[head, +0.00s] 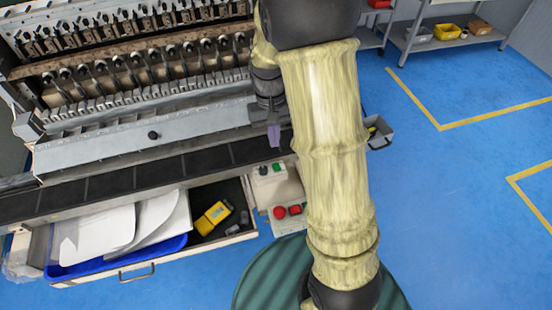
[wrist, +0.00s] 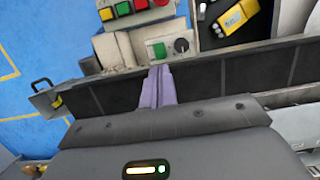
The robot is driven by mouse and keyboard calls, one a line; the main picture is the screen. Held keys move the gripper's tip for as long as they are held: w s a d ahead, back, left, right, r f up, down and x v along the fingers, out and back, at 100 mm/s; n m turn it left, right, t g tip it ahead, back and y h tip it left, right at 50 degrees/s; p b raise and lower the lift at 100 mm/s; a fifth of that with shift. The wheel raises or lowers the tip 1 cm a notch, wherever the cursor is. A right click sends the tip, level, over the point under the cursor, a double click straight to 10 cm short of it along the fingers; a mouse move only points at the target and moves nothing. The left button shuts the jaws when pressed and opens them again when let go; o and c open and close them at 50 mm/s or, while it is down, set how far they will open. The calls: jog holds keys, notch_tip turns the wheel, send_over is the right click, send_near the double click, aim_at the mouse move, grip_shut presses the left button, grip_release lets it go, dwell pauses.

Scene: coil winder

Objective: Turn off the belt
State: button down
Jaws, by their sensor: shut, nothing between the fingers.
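The dark belt (head: 112,183) runs along the front of the coil winder; its dark segments also cross the wrist view (wrist: 240,70). A small light-grey box (head: 270,182) at the belt's front edge carries a green button (wrist: 159,50) and a black knob (wrist: 181,45). My gripper (head: 274,140), with purple fingers, is shut and empty, above the belt just behind the small box. In the wrist view its fingertips (wrist: 159,68) appear just below the green button; contact cannot be told.
An open drawer (head: 130,273) below the belt holds a blue tray (head: 70,270) with white sheets and a yellow item (head: 213,217). A small grey bin (head: 380,132) sits at the belt's right end. The blue floor (head: 450,200) at right is clear.

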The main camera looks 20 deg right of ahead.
aim_at(277, 169)
jog(key=p+x, duration=0.1)
jog(key=x, duration=0.7)
jog(key=shift+f, duration=0.15)
